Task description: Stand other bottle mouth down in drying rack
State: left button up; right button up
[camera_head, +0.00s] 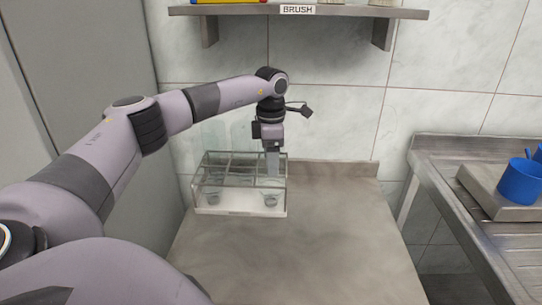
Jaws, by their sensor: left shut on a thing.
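A clear drying rack (238,211) with a pale base and several compartments stands on the counter against the tiled wall. My left gripper (272,172) points down at the rack's right side and is shut on a clear bottle (270,198), whose lower end shows inside the front right compartment. Much of this bottle is hidden by the fingers or too see-through to make out. Another clear bottle (212,198) shows its narrow lower end in the front left compartment. My right gripper is not in view.
A shelf (340,12) labelled BRUSH hangs on the wall above my left wrist. The metal counter (300,255) is clear in front and right of the rack. A blue mug (519,183) stands on a grey block on the separate drainboard at right.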

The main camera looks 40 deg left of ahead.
pick_arm(q)
jog(key=o, duration=1.2)
jog(key=shift+c, duration=0.2)
notch_tip(320, 180, up, 7)
jog(key=shift+r, duration=0.1)
